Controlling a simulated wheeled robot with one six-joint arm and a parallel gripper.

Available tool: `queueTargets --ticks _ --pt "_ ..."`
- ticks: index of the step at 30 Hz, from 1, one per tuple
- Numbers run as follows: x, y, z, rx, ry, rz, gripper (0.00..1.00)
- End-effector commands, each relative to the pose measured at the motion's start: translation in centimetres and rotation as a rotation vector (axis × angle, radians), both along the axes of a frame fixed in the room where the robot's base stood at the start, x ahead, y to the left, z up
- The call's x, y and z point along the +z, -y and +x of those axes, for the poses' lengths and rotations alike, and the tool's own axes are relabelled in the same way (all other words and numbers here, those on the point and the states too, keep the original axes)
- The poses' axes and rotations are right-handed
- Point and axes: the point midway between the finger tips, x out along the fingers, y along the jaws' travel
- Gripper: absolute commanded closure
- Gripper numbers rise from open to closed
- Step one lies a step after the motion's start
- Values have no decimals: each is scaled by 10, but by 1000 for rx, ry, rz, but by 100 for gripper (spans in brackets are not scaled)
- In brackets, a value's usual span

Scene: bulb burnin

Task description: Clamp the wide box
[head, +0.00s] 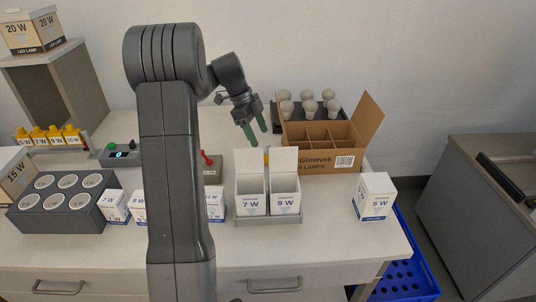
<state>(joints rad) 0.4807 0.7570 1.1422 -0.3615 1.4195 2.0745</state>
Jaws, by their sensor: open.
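My gripper (257,131) is open, its green-tipped fingers pointing down above and behind two open white boxes. Nothing shows between the fingers. The open boxes, a 7 W box (251,205) and a 9 W box (286,204), stand upright side by side in a grey holder (268,221). A wide brown Glowvek carton (339,162) with dividers stands open behind them, to the right of my gripper. A red-handled lever (207,158) is left of the holder, partly hidden by my arm. I cannot tell which box the task means.
A closed 5 W box (374,197) stands near the table's right edge. Several bulbs (309,96) stand behind the carton. A grey block with round holes (46,220) and small boxes (115,206) are at left. The front right tabletop is clear.

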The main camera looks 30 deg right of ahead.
Motion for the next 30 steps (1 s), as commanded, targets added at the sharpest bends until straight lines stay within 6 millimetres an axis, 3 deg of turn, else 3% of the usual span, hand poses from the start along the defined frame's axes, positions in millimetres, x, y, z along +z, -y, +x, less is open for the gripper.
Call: queueTargets --ticks 6,12,26,30 --pt "-44 11 -15 0 -4 1 35" --pt "-71 18 -24 0 -2 1 35" --pt "-82 21 -27 0 1 -1 35" --pt "-82 21 -27 1 0 0 63"
